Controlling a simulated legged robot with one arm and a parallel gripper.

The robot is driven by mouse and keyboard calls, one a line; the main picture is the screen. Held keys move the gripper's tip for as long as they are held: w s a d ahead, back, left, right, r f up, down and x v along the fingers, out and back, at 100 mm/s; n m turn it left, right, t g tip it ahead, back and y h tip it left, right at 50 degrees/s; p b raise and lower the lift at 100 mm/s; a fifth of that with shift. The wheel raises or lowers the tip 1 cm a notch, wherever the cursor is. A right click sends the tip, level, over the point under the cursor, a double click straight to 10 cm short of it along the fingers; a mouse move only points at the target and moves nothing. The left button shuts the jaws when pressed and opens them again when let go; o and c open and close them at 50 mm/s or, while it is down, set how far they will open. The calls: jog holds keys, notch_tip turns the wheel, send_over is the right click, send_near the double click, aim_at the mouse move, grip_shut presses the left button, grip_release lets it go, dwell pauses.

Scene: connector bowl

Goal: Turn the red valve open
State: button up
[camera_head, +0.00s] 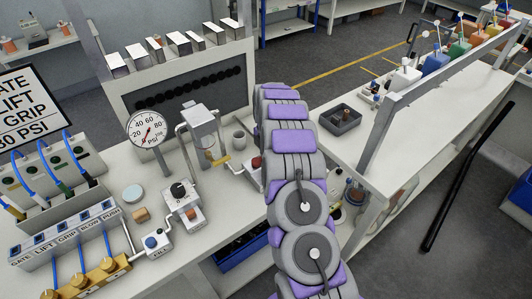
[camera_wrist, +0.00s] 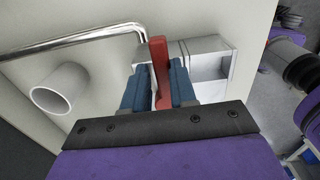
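In the wrist view, the red valve handle (camera_wrist: 160,70) is a narrow red bar standing between the two blue fingers of my gripper (camera_wrist: 161,90). The fingers are about a handle's width apart. I cannot tell whether both press on it. Behind the handle is a light grey block-shaped fitting (camera_wrist: 206,48). In the head view, my arm hides the gripper. A small dark red part (camera_head: 256,162) shows at the arm's left edge, at the end of a pipe; it may be part of the valve.
A silver pipe (camera_wrist: 75,43) and a white open cup (camera_wrist: 48,92) lie left of the fingers. On the bench stand a pressure gauge (camera_head: 147,129), a black-knobbed unit (camera_head: 181,195) and a labelled row of switches (camera_head: 65,236). A dark tray (camera_head: 340,119) sits on the right-hand table.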

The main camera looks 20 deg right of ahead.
jog(key=o, duration=0.4)
jog(key=shift+d, duration=0.1)
jog(key=shift+c, duration=0.2)
notch_tip(320, 180, up, 17)
jog(key=p, duration=0.1)
jog(key=shift+p, duration=0.35)
jog(key=shift+r, duration=0.1)
